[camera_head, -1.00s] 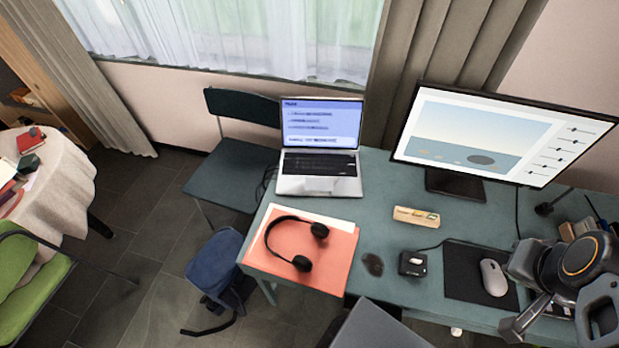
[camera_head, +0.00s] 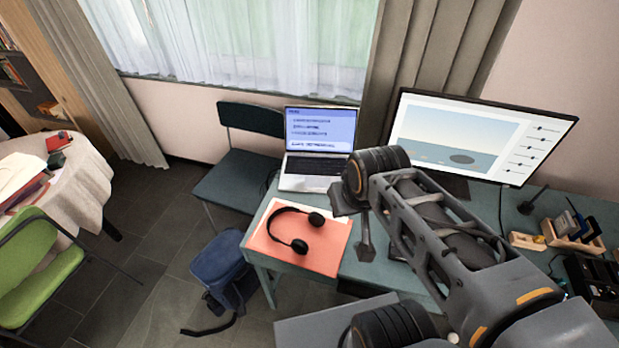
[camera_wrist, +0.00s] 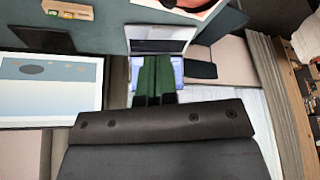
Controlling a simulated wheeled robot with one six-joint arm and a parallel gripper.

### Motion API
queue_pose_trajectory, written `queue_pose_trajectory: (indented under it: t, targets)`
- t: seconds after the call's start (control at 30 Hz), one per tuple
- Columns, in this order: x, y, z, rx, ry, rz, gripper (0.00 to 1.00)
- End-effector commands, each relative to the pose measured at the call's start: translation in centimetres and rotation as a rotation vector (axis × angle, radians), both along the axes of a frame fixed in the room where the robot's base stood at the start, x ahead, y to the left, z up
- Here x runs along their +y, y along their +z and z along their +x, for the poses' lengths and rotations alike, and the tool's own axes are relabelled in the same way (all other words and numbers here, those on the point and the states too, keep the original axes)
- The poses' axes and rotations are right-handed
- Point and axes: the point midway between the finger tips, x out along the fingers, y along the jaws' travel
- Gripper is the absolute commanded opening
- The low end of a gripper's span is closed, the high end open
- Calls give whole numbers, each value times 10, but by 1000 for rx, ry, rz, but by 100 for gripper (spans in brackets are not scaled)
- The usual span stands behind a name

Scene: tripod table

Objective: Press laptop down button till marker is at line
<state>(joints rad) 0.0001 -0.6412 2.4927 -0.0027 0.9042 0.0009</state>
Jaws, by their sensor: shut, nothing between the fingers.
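The open laptop stands on the desk in the head view, with its lit blue screen (camera_head: 320,128) showing blurred rows of text and a paler band low down. Its dark keyboard (camera_head: 315,166) lies in front, the right side close to my arm in the picture. The rows and single keys are too small to read. In the wrist view the laptop (camera_wrist: 180,33) appears upside down. My gripper (camera_wrist: 157,60), with green fingers together and nothing between them, overlaps its blue screen there. Contact cannot be told. In the head view I cannot make out the fingertips.
Black headphones (camera_head: 291,245) lie on a red folder (camera_head: 325,237) in front of the laptop. A large monitor (camera_head: 540,139) stands at the right behind my arm. A wooden organizer (camera_head: 577,241) is at the right. A chair (camera_head: 240,176) stands left of the desk, a blue bag (camera_head: 222,265) below.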

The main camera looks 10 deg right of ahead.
Motion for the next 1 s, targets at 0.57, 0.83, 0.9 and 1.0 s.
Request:
queue_pose_trajectory:
  t: [0.57, 0.83, 0.9, 1.0]
  targets:
    - [-1, -10, 29, -17, -36, 36, 0]
    - [-27, -57, 176, -130, -215, 205, 0]
    - [-40, -75, 217, -165, -267, 249, 0]
    - [-62, -103, 268, -213, -337, 307, 0]
